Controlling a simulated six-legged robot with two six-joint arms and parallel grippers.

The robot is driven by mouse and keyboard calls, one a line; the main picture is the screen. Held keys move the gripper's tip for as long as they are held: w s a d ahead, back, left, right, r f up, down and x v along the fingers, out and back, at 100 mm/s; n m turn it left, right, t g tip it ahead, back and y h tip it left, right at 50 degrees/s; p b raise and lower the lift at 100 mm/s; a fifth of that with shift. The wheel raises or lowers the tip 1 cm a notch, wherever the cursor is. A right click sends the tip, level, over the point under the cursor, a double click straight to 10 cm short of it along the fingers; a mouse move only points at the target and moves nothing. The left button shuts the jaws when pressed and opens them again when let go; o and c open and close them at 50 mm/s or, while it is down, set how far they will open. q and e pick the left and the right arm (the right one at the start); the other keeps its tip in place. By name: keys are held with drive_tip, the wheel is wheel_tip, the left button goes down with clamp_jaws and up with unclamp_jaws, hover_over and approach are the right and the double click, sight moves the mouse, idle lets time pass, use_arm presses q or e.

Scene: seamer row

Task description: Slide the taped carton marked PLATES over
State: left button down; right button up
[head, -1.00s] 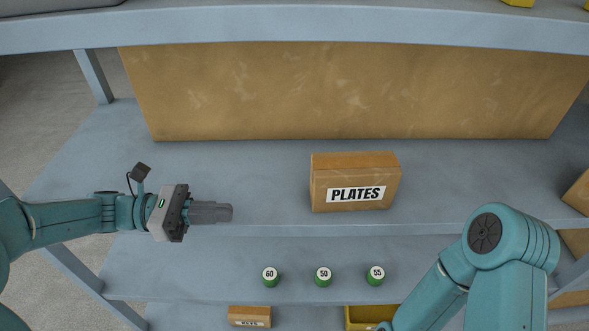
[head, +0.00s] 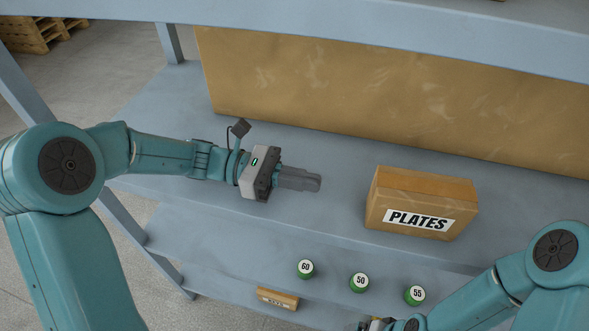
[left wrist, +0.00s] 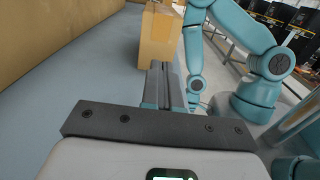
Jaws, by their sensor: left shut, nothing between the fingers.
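The brown taped carton marked PLATES (head: 418,193) stands upright on the grey shelf, its white label facing me. My left gripper (head: 318,183) is shut and empty, held to the left of the carton with its fingers pointing toward it. A gap shows between the fingertips and the carton's left side. In the left wrist view, the shut fingers (left wrist: 162,66) point toward the carton (left wrist: 158,38), which stands beyond them. My right arm comes in at the lower right in the head view; its gripper is not clearly visible.
A long tan panel (head: 380,90) stands along the back of the shelf (head: 270,214). Green-sided round items numbered 60 (head: 305,269), 50 (head: 359,283) and 55 (head: 415,295) sit on the level below. A small box (head: 277,298) lies lower. The shelf between gripper and carton is clear.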

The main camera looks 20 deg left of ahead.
sight(372, 196)
use_arm(q)
drive_tip(key=d+p, duration=0.1)
drive_tip(key=d, duration=0.6)
drive_tip(key=shift+s+d+r, duration=0.1)
drive_tip(key=shift+d, duration=0.8)
drive_tip(key=shift+d, duration=0.1)
